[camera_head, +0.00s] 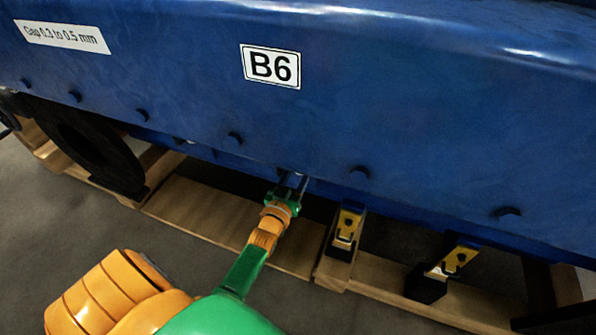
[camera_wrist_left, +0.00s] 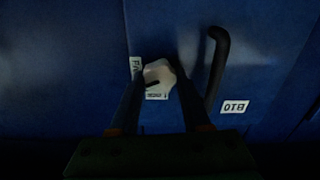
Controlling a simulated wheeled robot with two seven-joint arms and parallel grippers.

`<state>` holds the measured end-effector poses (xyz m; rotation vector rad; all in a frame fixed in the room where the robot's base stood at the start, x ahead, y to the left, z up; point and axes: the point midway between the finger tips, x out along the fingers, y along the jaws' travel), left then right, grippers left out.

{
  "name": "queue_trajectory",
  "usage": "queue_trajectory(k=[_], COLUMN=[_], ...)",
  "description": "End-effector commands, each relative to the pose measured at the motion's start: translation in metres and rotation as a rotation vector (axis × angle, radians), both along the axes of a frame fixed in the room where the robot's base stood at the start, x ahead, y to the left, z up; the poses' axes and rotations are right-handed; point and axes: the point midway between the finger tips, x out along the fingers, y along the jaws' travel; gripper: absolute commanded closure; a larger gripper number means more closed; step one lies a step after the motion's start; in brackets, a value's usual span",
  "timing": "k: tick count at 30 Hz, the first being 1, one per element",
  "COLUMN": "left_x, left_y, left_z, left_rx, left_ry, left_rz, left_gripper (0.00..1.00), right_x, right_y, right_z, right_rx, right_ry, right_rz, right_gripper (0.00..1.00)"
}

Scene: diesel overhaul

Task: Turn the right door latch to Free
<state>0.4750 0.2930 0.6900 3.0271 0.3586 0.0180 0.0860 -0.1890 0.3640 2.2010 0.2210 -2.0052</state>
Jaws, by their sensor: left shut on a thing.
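In the left wrist view a pale, many-sided latch knob (camera_wrist_left: 160,72) sits on a dark blue door panel. My left gripper (camera_wrist_left: 157,80) has its two dark fingers on either side of the knob and is shut on it. A small white label shows at the knob's left and another just below it; both are partly covered, the left one starting with "F". A short dark mark shows at the knob's lower left. In the head view my left gripper (camera_head: 287,188) reaches under the lower edge of the blue engine casing (camera_head: 320,110), which hides the knob. My right gripper is not in view.
In the left wrist view a black curved handle (camera_wrist_left: 217,65) stands close right of the right finger, above an upside-down B10 label (camera_wrist_left: 235,106). In the head view a wooden pallet (camera_head: 200,212) and yellow-black brackets (camera_head: 346,226) lie below the casing.

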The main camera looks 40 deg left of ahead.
Motion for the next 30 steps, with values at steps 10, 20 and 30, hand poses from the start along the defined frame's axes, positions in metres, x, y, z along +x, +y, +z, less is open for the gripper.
queue_trajectory(k=[10,20,30], left_x=[0.0001,0.0000,0.0001], left_y=[-0.0003,-0.0001,-0.0002], left_z=[-0.0002,-0.0004,-0.0005], left_rx=[0.248,0.370,0.398], left_ry=[0.061,0.090,0.097], left_rz=[0.000,0.000,0.000], left_gripper=[1.00,1.00,1.00], right_x=[-0.0002,-0.0003,-0.0004], right_y=[0.0000,-0.0001,-0.0002], right_z=[0.0026,0.0032,0.0033], right_rx=[0.000,0.000,0.000], right_ry=[0.000,0.001,0.001], right_rz=[0.000,0.000,0.000], right_gripper=[0.50,0.50,0.50])
